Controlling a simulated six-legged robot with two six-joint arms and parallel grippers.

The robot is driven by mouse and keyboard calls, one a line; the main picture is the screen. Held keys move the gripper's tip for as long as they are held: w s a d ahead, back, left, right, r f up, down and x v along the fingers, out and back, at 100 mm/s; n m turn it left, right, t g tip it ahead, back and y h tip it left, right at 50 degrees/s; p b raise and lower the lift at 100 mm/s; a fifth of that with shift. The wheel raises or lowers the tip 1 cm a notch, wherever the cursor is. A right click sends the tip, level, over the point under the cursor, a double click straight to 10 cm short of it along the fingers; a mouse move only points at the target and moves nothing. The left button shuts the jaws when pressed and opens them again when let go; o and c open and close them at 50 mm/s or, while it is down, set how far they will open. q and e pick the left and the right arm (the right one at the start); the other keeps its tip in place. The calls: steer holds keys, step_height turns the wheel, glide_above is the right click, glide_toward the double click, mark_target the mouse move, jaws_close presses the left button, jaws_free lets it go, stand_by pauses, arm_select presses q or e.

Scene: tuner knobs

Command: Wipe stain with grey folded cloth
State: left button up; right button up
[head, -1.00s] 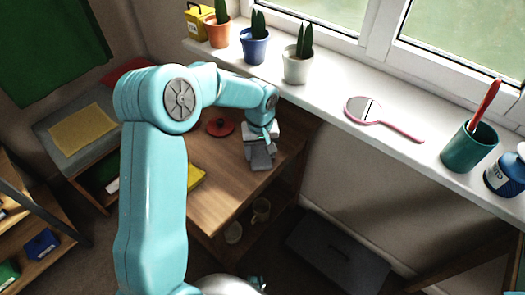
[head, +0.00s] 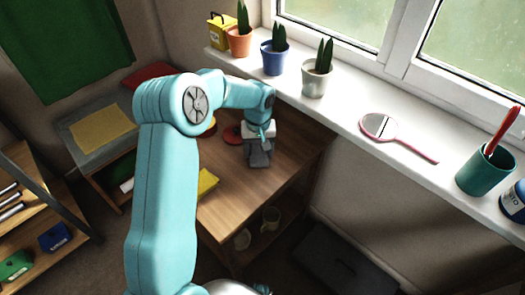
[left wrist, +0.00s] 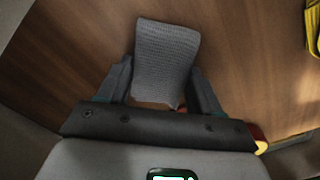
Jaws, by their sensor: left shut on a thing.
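The grey folded cloth (head: 260,159) is at my left gripper (head: 258,147), over the right part of the wooden desk top (head: 235,199). In the left wrist view the waffle-textured cloth (left wrist: 166,52) sits between the two dark fingers of the left gripper (left wrist: 160,82), which is shut on it. The cloth sticks out beyond the fingertips. I cannot tell whether it touches the wood. No stain is clearly seen; the cloth and arm hide part of the desk. My right gripper is not in view.
A round red thing (head: 232,134) lies just left of the gripper. A yellow thing (head: 207,183) lies by my arm. The windowsill behind holds several potted plants, a pink hand mirror (head: 378,126) and a teal cup (head: 484,172). The desk's front part is clear.

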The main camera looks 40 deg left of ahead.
mark_target(267, 158)
arm_select(q)
steer(key=shift+a, duration=1.25)
steer(key=shift+f, duration=0.1)
steer(key=shift+d+b, duration=0.3)
steer(key=shift+d, duration=1.45)
steer(key=shift+s+d+b, duration=0.15)
steer(key=shift+d+b, duration=0.35)
steer(key=shift+d, duration=0.8)
steer(key=shift+s+d+b, duration=0.2)
steer(key=shift+d+b, duration=0.25)
steer(key=shift+d, duration=1.6)
steer(key=shift+a+r+p, duration=0.1)
steer(key=shift+r+p, duration=2.1)
steer(key=shift+r, duration=0.95)
steer(key=shift+w, duration=0.1)
